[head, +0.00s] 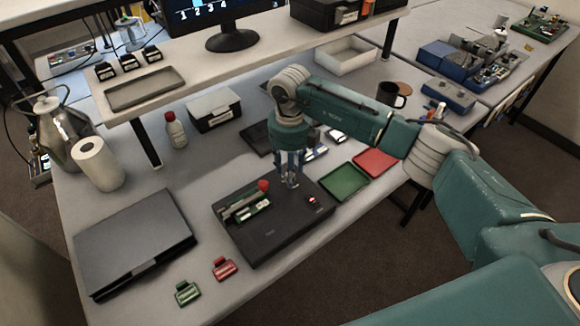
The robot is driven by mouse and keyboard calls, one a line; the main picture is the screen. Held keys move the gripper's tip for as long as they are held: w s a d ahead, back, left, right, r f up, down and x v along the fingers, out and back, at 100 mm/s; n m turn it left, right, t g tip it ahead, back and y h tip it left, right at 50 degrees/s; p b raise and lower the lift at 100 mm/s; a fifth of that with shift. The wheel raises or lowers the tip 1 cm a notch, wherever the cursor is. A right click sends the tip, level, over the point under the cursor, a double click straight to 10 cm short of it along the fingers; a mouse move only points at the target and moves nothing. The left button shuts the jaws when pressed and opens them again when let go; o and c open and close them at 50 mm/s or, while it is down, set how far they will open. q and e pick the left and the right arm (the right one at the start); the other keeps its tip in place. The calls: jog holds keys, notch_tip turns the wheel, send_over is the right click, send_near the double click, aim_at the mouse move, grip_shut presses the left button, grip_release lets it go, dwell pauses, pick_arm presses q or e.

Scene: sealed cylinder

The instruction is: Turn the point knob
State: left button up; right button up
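A black box-shaped device (270,238) lies on the table. Its left part has a recess with a green board (246,212), and a red ball-shaped part (263,186) stands at the recess's far end. A small red and white part (312,199) sits on its right side. I cannot tell which part is the point knob; one may be hidden under the gripper. My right gripper (291,181) points down over the device's far edge, right of the red ball. Its fingers look close together, but whether they are shut or touch anything is unclear. My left gripper is not in view.
A green tray (344,182) and a red tray (375,162) lie right of the device. A dark flat case (133,243) is at left; red (224,268) and green (187,293) small items lie in front. A raised shelf (230,48) spans the back.

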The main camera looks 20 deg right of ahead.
jog(key=shift+f, duration=0.25)
grip_shut()
jog(key=shift+w+f+n+b, duration=0.15)
jog(key=shift+n+b, duration=0.35)
jog(key=shift+b, duration=0.35)
jog(key=n+b, duration=0.4)
jog(key=b, duration=0.2)
jog(key=shift+f+n, duration=0.1)
jog(key=shift+n, duration=0.3)
jog(key=shift+n+b, duration=1.1)
jog(key=shift+r+n+b, duration=0.3)
jog(key=shift+n+b, duration=0.45)
jog(key=shift+n, duration=0.25)
